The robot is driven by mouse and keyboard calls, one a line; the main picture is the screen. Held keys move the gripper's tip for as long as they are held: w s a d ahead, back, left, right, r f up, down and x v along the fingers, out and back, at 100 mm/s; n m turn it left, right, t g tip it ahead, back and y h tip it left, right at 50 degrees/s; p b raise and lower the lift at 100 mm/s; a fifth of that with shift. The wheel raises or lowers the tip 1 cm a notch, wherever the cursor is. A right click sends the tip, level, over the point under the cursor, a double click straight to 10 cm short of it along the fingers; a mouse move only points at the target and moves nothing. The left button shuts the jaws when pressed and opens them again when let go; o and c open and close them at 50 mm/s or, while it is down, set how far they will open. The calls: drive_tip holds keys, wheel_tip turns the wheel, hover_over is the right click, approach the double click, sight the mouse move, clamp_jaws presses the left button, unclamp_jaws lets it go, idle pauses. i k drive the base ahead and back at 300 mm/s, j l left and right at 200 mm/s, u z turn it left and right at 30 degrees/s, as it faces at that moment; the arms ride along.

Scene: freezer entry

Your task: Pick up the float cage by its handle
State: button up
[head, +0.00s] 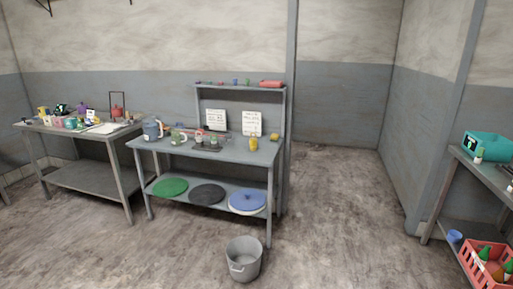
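I cannot make out for certain which thing is the float cage; the small items on the tables are too small to tell. On the middle table (228,152) stand a blue-grey pot-like item (152,131), a greenish item (178,138), a red and pale item (199,136) and a yellow item (253,144). On the left table, a thin dark upright frame (117,93) rises around or behind a red item (117,112); I cannot tell which. My gripper is not in view.
A grey bucket (244,259) stands on the floor before the middle table. Green (170,187), dark (207,194) and blue (248,200) discs lie on its lower shelf. At right, a shelf unit holds a teal box (487,146) above a red crate (476,268). Floor is open between.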

sight(252, 140)
drive_tip(key=i+l+z, duration=0.1)
drive_tip(key=i+z, duration=0.4)
drive_tip(key=i, duration=1.35)
drive_tip(key=i+u, duration=0.25)
drive_tip(key=i, duration=0.2)
drive_tip(key=i+l+u, duration=0.2)
drive_tip(key=i, duration=0.25)
drive_tip(key=i+l+u, duration=0.25)
drive_tip(key=i, duration=0.2)
drive_tip(key=i+l+u, duration=0.2)
drive_tip(key=i, duration=0.2)
drive_tip(key=i+l+u, duration=0.8)
drive_tip(key=l, duration=0.15)
